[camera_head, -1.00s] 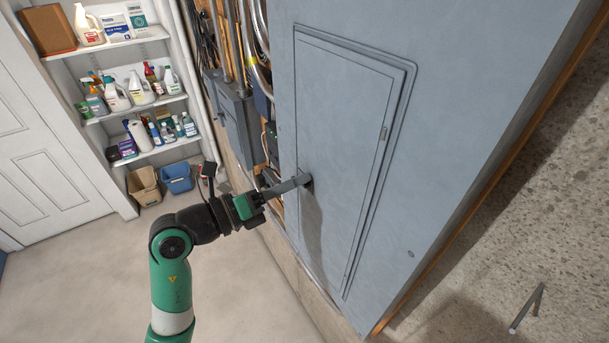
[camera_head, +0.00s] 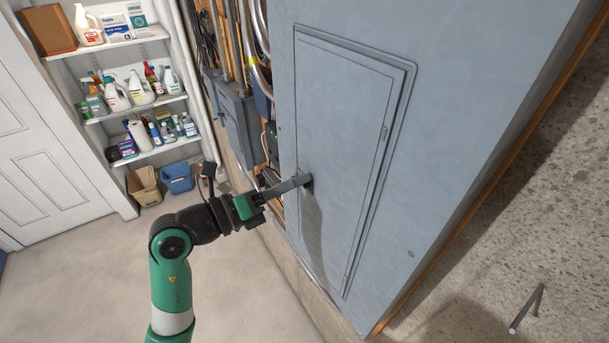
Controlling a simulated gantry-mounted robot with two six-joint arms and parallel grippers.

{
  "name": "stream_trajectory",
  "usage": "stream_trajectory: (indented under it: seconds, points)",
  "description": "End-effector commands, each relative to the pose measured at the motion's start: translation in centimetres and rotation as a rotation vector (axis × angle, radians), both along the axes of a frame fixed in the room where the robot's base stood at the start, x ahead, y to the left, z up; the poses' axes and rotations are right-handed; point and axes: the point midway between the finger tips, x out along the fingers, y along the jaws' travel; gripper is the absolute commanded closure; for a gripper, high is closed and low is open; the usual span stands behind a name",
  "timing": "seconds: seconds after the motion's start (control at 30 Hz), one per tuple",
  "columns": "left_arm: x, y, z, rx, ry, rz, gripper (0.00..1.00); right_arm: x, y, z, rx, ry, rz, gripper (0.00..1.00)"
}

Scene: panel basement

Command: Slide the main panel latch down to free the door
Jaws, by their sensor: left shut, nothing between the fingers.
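The grey main panel (camera_head: 430,110) fills the middle and right of the head view, and its long door (camera_head: 350,125) is closed. My left gripper (camera_head: 306,181) is shut, its fingertips at the left edge of the door, about halfway down. The latch is a small dark spot there, mostly hidden by my fingertips; I cannot tell if they touch it or whether it is up or down. My right gripper is not in view.
A smaller grey electrical box (camera_head: 238,125) with pipes and cables is left of the panel. White shelves (camera_head: 150,97) with bottles stand at the back left, above two bins (camera_head: 177,178). The floor (camera_head: 75,270) around my arm is clear.

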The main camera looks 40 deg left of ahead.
Motion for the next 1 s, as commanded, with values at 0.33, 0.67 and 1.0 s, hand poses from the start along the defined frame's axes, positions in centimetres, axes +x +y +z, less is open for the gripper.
stream_trajectory:
  seconds: [0.33,0.67,1.0]
  points:
    - [0.00,0.00,0.00,0.000,0.000,0.000,1.00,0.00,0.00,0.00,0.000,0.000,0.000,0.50]
    - [0.00,0.00,-0.27,0.000,0.000,0.000,1.00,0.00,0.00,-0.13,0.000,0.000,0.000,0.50]
    - [0.01,0.00,-0.83,-0.001,0.001,-0.001,1.00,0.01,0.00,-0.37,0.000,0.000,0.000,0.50]
